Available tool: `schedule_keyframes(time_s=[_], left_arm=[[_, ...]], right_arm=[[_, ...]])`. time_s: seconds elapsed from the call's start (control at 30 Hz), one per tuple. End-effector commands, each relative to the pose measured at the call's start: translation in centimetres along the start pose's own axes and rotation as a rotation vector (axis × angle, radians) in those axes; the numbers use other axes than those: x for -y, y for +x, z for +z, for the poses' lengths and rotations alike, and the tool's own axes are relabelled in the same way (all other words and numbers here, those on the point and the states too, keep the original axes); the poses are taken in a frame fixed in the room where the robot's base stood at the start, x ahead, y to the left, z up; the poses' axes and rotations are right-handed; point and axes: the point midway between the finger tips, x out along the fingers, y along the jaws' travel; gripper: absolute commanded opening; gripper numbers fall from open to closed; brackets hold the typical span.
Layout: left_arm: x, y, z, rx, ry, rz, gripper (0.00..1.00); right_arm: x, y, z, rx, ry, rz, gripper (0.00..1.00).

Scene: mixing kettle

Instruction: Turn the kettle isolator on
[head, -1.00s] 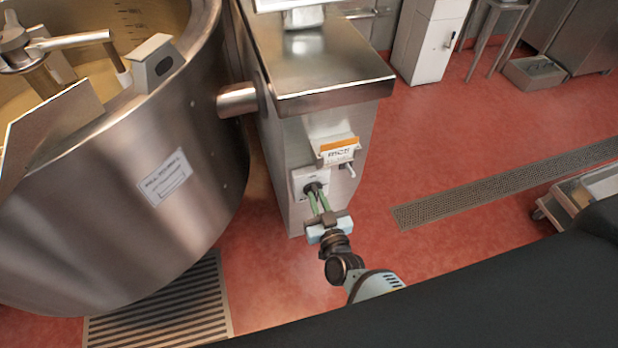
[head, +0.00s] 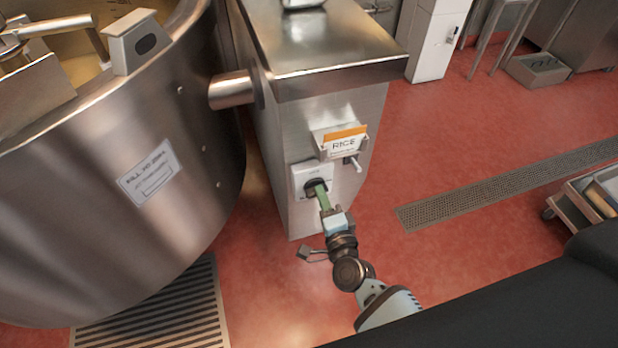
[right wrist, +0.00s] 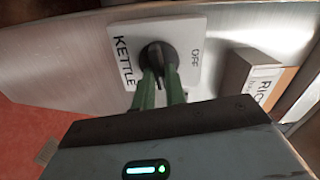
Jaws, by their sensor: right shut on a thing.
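The kettle isolator is a white plate (head: 301,175) with a black rotary knob (head: 311,183), low on the steel pedestal's front. In the right wrist view the plate (right wrist: 190,32) reads KETTLE on one side and OFF on another, and the knob (right wrist: 157,53) is at its centre. My right gripper (head: 319,190) is shut on the knob, its green fingers on either side of it. These fingers also show in the right wrist view (right wrist: 160,80), where they partly hide the knob. I cannot tell exactly where the knob points. My left gripper is not in view.
The steel pedestal (head: 285,100) stands beside the large kettle (head: 100,215), joined by a pipe (head: 231,90). A RICE card holder (head: 341,143) and a small lever (head: 352,163) sit just above and right of the isolator. Red floor (head: 440,130) is open to the right.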

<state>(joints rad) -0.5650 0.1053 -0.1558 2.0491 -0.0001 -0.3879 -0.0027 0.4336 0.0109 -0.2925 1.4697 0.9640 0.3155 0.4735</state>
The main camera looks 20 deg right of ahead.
Motion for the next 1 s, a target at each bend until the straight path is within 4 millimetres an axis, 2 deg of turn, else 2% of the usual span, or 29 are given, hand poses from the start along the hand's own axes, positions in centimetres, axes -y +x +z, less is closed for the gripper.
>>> schedule_keyframes(time_s=[0.07,0.1,0.27,0.57,1.0], left_arm=[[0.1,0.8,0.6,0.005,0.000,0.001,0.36],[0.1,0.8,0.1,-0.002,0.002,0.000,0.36],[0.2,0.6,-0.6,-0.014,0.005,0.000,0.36],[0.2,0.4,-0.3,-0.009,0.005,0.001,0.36],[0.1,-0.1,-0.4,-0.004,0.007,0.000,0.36]], right_arm=[[-0.5,-0.1,0.0,-0.001,0.126,0.002,0.00],[-0.2,0.0,0.0,-0.001,0.124,0.001,0.17],[0.0,0.0,0.0,-0.001,0.117,-0.001,0.38],[-0.1,-0.2,0.0,0.000,0.114,0.001,0.38],[-0.1,-4.4,0.0,0.001,0.112,0.001,0.38]])
